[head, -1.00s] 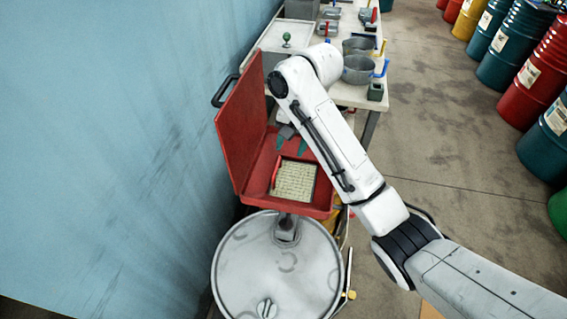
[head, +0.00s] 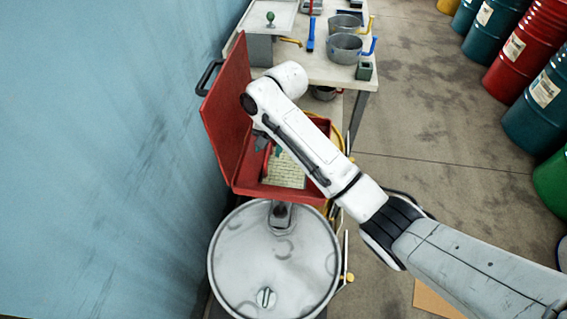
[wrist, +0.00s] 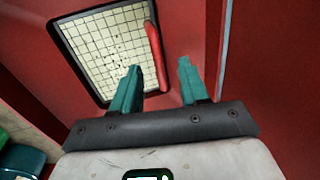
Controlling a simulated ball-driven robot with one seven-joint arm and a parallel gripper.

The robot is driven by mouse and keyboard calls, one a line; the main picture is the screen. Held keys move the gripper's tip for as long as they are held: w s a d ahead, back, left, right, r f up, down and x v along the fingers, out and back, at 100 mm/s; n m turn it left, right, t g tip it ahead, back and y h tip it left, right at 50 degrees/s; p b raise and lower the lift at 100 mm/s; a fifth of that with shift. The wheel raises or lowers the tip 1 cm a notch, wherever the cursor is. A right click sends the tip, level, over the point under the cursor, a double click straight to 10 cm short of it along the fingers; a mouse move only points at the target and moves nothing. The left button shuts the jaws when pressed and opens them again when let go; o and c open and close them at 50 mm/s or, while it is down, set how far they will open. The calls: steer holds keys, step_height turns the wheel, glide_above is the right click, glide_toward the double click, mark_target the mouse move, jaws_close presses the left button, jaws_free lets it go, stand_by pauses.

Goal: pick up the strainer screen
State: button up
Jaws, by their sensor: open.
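My gripper (wrist: 160,80) has two teal fingers, open and empty. In the wrist view, the handle's lower end lies between the fingertips; I cannot tell whether they touch it. In the head view my arm partly hides the box and gripper.
The box's raised red lid (head: 226,115) stands beside the blue wall. A workbench (head: 330,68) behind holds metal pots and tools. Several coloured drums (head: 535,95) stand at the right; the floor between is clear.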

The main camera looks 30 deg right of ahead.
steer(key=shift+f, duration=0.55)
jaws_close()
stand_by(0.4)
